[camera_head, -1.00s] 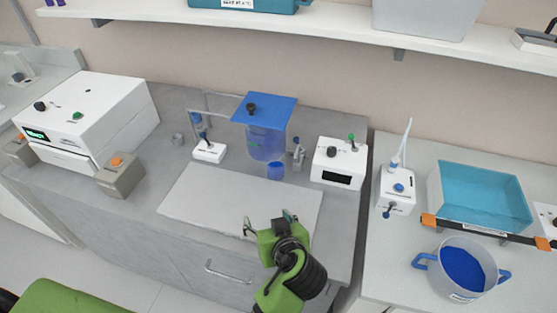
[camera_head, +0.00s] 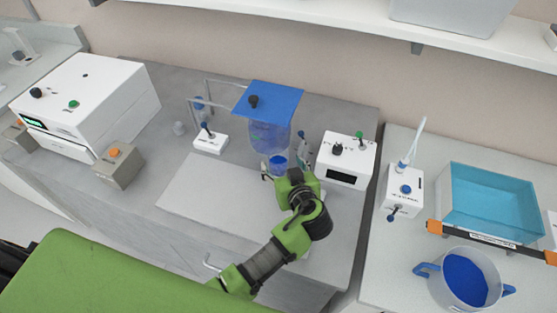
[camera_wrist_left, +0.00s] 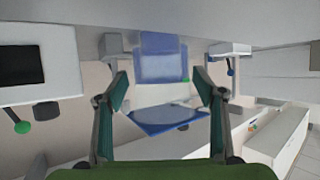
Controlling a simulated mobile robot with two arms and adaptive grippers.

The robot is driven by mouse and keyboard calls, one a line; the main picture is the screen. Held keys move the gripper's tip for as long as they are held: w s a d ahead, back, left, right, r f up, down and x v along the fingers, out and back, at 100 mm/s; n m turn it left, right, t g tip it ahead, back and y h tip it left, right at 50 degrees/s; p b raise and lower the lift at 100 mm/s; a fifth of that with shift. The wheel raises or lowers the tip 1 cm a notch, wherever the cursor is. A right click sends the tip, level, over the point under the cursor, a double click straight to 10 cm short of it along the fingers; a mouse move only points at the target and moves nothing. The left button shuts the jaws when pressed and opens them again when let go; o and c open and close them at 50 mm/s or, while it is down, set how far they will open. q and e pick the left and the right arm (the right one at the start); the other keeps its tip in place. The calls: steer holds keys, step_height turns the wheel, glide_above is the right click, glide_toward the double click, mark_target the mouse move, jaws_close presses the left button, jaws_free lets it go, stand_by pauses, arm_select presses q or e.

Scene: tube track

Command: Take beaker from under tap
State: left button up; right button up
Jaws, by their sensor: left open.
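The small beaker (camera_head: 278,161) with blue contents stands upright below the clear tank (camera_head: 268,135) with the blue lid (camera_head: 269,98), at the back of the left bench. My left gripper (camera_head: 284,166) is open, with its fingers spread around the beaker's near side. In the left wrist view, which looks upside down, the left gripper's fingers (camera_wrist_left: 160,85) are wide apart with nothing pinched between them. The blue lid (camera_wrist_left: 165,120) and the blue tank show beyond them. The beaker is hard to separate from the tank there. My right gripper is not in view.
A white box with knobs (camera_head: 346,160) stands close to the right of the gripper. A white lever box (camera_head: 210,142) stands left of the tank. A pale mat (camera_head: 205,195) lies in front and is clear. A wall shelf (camera_head: 350,30) runs above.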

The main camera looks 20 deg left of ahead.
mark_target(278, 160)
arm_select(q)
steer(key=shift+p+x, duration=0.9)
steer(key=shift+x, duration=0.15)
steer(key=shift+p+x, duration=0.3)
steer(key=shift+x, duration=0.8)
steer(key=shift+w+a+f, duration=0.2)
steer(key=shift+a+f, duration=0.05)
steer(key=shift+f, duration=0.2)
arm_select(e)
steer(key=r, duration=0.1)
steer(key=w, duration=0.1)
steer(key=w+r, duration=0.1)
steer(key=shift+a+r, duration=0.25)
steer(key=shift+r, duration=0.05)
arm_select(q)
steer(key=c, duration=1.2)
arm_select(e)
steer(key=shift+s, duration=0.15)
